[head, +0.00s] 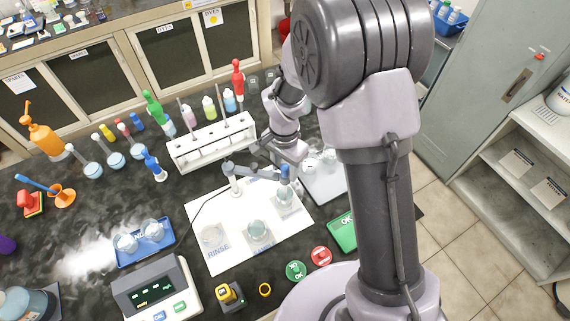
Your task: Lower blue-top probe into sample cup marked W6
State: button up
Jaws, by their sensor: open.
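The blue-top probe (284,172) is upright on the right side of the white mat (226,265). It hangs at the end of a jointed grey holder arm that reaches from a small white stand (234,184). A clear cup (284,196) is directly below it; I cannot tell whether the tip is inside. A second cup (257,232) stands at the mat's middle, and a third cup (211,236) stands by the word RINSE. No W6 mark is readable. My gripper (285,152) is open, just above and behind the probe top; its fingertips are small and partly hidden.
A white rack (212,146) with bottles stands behind the mat. A blue tray (146,243) with two cups and a meter (155,290) are at left front. A pale tray (325,181) with cups is at right. Red (321,256) and green (295,270) discs lie in front.

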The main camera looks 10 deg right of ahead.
notch_tip(320, 180, up, 17)
jog(key=p, duration=0.2)
jog(key=shift+r, duration=0.2)
